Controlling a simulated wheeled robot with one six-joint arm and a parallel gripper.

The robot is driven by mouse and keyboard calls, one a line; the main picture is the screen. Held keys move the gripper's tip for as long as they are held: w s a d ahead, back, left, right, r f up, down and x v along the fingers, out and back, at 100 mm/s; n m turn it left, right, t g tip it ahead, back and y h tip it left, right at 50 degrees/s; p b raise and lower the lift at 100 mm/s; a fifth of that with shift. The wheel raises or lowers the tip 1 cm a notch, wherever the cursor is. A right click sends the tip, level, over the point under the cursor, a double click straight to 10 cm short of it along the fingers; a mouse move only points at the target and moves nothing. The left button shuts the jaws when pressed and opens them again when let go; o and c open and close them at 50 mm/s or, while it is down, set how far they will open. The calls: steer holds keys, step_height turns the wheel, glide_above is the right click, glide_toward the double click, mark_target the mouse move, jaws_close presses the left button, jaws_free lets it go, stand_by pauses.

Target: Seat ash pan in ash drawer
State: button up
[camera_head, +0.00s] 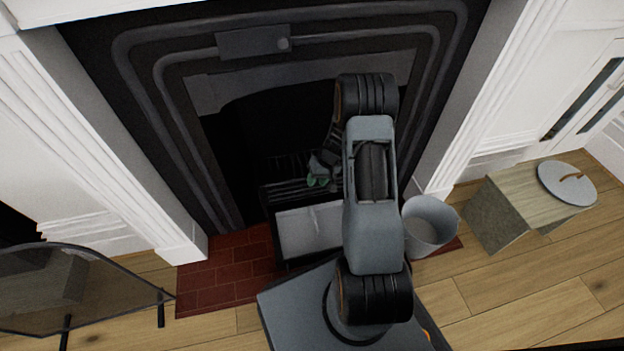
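A dark-framed open drawer (280,253) sticks out at the foot of the black fireplace, below the grate. A light grey pan-like surface (300,228) fills its visible inside, with a thin line near its middle. I cannot tell whether this is the ash pan or the drawer's own floor. My arm hides the drawer's right side. My gripper (319,176) is small and dark with green patches, in front of the grate and above the drawer's back edge. Its fingers are too unclear to show whether they are open or hold something.
A grey bucket (430,226) stands right of the drawer. Farther right, a round grey lid with a handle (567,184) lies on a wooden stool (522,200). A dark-framed fire screen (78,290) stands at left. The red brick hearth (225,275) is clear left of the drawer.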

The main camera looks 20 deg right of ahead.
steer(key=s+a+r+n+h, duration=0.15)
steer(key=a+r, duration=0.25)
steer(key=r, duration=0.4)
steer(key=s+a+r, duration=0.3)
steer(key=r, duration=0.6)
steer(key=s+a+r+t+h, duration=0.2)
steer(key=s+a+r, duration=0.1)
steer(key=s+r, duration=0.6)
steer(key=s, duration=0.3)
steer(key=shift+h, duration=0.35)
steer(key=shift+a, duration=0.1)
steer(key=shift+s+m, duration=0.1)
steer(key=shift+m, duration=0.15)
